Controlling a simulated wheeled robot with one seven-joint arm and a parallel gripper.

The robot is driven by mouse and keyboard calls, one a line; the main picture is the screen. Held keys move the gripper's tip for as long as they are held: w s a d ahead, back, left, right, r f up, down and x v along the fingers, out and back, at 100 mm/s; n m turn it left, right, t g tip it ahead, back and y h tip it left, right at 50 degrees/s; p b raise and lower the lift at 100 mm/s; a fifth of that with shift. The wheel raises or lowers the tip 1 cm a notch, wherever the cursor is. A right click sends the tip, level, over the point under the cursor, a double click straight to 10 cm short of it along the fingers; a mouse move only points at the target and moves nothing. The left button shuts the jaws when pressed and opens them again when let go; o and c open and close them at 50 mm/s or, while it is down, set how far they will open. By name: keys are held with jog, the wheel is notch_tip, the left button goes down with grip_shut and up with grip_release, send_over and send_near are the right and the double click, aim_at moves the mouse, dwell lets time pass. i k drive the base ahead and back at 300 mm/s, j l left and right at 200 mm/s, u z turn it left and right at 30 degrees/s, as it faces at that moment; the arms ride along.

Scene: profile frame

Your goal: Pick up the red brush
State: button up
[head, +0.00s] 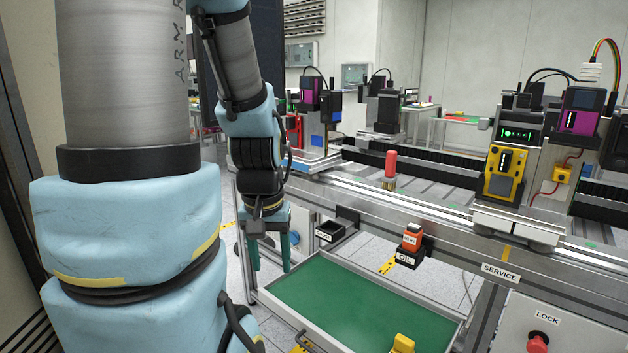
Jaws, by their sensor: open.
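A small upright red cylinder (391,162) with a tan and grey lower part stands by the rail of the machine bench, right of centre. It may be the red brush, but I cannot tell for sure. An orange-red piece (411,238) sits in a black holder marked OIL on the bench front. My gripper (270,254) hangs pointing down, left of centre, with its two teal fingers apart and nothing seen between them. It is left of both red things and clear of them, near the left end of the green tray.
The green-floored tray (350,305) is below the bench front, with a yellow object (403,343) at its near edge. An empty black holder (330,231) juts out right of my gripper. The steel bench (455,237) and machine carriages, including a yellow-fronted one (503,175), fill the right.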

aim_at(389, 181)
jog(key=l, duration=0.5)
jog(key=k+l, duration=0.15)
jog(key=l, duration=0.9)
jog(key=k+u, duration=0.05)
